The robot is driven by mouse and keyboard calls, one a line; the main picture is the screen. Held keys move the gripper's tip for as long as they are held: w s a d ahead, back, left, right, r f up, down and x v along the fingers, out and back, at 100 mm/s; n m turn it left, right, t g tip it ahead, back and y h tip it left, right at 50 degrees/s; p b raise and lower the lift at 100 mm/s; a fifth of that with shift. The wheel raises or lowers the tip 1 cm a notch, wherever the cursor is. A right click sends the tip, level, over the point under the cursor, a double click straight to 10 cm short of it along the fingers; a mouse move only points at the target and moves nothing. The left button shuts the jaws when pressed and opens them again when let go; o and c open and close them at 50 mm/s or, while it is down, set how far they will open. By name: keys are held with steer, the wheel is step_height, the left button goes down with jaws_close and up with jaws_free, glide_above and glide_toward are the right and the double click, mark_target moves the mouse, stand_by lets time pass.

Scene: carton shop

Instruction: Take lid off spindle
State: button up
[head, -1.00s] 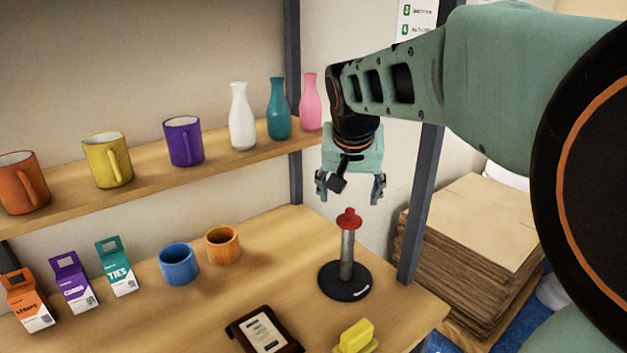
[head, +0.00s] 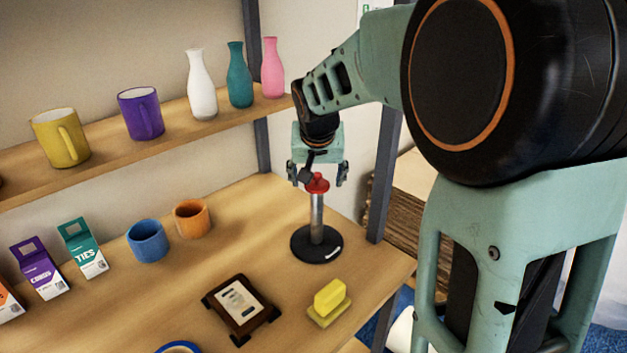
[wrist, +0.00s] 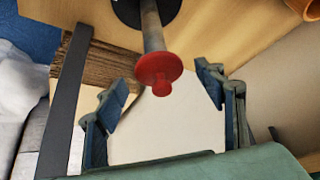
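The red lid (head: 317,183) with a small knob sits on top of the upright metal spindle (head: 317,217), which rises from a round black base (head: 317,244) on the table. My gripper (head: 318,175) is open, its fingers apart at about the height of the lid in the head view. In the wrist view the red lid (wrist: 158,70) shows between and a little beyond the two open fingers (wrist: 163,105), with clear space on each side. I cannot see either finger touching the lid.
On the table (head: 190,270) are a blue mug (head: 147,241), an orange mug (head: 192,219), a framed card (head: 240,305), a yellow block (head: 330,297) and several small cartons (head: 83,249). A shelf behind holds mugs and bottles (head: 201,85). A grey post (head: 384,180) stands right of the spindle.

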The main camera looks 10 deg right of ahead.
steer(key=c, duration=1)
steer(key=shift+c, duration=0.2)
